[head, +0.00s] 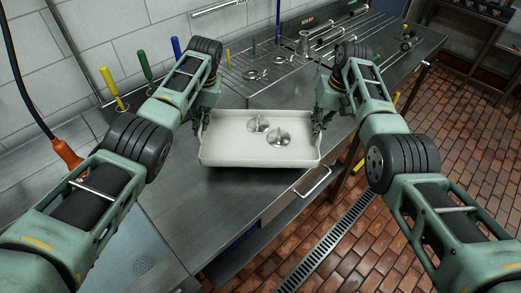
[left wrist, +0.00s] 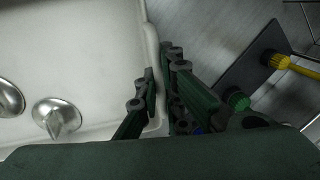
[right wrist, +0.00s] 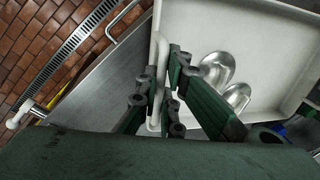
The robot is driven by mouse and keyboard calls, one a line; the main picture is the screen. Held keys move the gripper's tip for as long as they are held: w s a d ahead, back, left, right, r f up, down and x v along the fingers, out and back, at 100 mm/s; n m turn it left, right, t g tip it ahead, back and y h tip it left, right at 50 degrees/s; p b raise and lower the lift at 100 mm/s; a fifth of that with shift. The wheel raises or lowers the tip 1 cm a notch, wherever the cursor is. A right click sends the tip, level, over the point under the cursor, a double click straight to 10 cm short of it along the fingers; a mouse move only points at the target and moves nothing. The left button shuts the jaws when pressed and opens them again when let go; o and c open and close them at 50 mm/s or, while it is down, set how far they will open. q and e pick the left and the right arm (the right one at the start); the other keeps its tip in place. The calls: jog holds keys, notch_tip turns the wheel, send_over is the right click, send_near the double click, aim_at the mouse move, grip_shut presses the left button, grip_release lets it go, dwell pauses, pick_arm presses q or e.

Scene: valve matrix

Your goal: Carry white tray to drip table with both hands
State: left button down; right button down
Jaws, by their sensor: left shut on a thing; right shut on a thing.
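The white tray (head: 225,150) is at the middle of the head view, over the steel counter. Two shiny metal parts with stems (head: 258,124) lie in it. My left gripper (head: 203,125) is shut on the tray's left rim; in the left wrist view its fingers (left wrist: 155,85) sit on both sides of the rim. My right gripper (head: 319,122) is shut on the tray's right rim; the right wrist view shows its fingers (right wrist: 163,80) around the rim. Whether the tray touches the counter I cannot tell. The drip table may be the grooved steel surface (head: 330,75) behind the tray.
The steel counter (head: 190,200) has bare room in front of the tray. Yellow, green and blue handled tools (head: 144,65) stand along the wall. Small metal parts and rods (head: 340,35) lie further back. A tiled floor with a drain grate (head: 325,245) is at right.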

aim_at(204, 133)
pick_arm(q)
jog(key=shift+s+a+r, duration=0.1)
jog(key=shift+a, duration=0.05)
